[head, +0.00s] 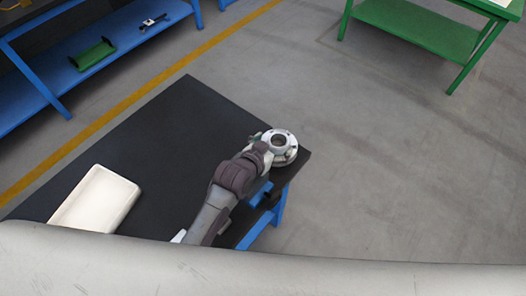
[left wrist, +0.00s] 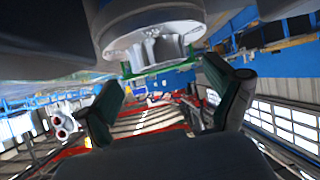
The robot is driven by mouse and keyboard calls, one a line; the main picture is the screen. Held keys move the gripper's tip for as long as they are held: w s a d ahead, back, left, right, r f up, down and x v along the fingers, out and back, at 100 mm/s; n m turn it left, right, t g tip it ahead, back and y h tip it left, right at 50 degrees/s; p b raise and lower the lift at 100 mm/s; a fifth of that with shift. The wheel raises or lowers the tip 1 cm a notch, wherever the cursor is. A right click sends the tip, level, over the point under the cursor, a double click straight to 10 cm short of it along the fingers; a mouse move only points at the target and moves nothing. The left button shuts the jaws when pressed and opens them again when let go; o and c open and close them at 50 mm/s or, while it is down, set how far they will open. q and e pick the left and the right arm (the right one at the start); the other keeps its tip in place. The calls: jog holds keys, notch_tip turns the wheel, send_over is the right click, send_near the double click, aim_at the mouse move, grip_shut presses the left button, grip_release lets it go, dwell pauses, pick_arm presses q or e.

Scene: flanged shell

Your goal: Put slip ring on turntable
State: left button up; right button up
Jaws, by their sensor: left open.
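A round light-grey flanged ring, which looks like the slip ring (head: 290,142), has a dark centre hole and small dark holes in its rim. It lies level near the right corner of the black table, on a pale round base that looks like the turntable (head: 286,160). My left gripper (head: 262,143) is at the ring's left side, partly hidden by its own arm. In the left wrist view, its two dark green fingers (left wrist: 163,98) stand wide apart with nothing between them. A round grey flanged part (left wrist: 150,30) shows just above them. My right gripper is not in view.
An empty white tray (head: 66,219) lies on the black table (head: 165,135) at the left. The table's right edge is close to the ring. A blue bench (head: 60,80) with a green part stands upper left, a green table (head: 420,28) upper right.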

pick_arm(q)
jog(key=v, duration=0.8)
jog(key=shift+s, duration=0.2)
jog(key=shift+r, duration=0.1)
